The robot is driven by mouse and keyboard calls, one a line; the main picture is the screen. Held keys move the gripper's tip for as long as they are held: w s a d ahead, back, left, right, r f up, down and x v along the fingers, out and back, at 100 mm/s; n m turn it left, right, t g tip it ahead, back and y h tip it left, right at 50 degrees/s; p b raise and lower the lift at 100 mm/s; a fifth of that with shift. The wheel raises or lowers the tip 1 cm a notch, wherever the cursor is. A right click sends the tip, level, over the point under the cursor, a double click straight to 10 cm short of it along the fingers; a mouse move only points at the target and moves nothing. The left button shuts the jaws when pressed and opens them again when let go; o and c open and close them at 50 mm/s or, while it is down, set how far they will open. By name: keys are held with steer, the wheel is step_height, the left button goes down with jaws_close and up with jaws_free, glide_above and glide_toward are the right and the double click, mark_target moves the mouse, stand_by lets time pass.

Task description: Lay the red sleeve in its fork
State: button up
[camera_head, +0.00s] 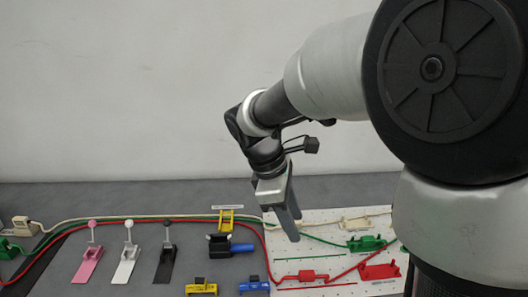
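The red sleeve (306,276) is a small red block on the red cable, lying low on the white pegboard (335,215). The red fork (379,269) stands to its right on the same board, apart from the sleeve. My gripper (294,228) points down above the board's left part, above and slightly left of the red sleeve, and touches nothing that I can make out. Its fingers are seen edge-on, so the gap between them is unclear.
A green sleeve sits at the green fork (366,243), and a pale fork (364,222) is behind it. To the left are pink (89,264), white (126,266) and black (165,264) levers, a black-and-blue fixture (220,246) and yellow and blue blocks. Cables cross the table.

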step_height(320, 180, down, 6)
steer(key=w+a+n+b, duration=0.1)
steer(key=w+n, duration=0.1)
steer(key=n, duration=0.1)
steer(key=b, duration=0.3)
glide_above(307, 273)
steer(key=a, duration=0.3)
steer(key=shift+g+h, duration=0.3)
step_height(307, 273, down, 10)
steer(key=shift+d, duration=0.15)
steer(key=shift+m, duration=0.3)
steer(key=shift+b+x, duration=1.05)
steer(key=shift+x, duration=2)
steer(key=shift+w+r, duration=0.1)
jaws_close()
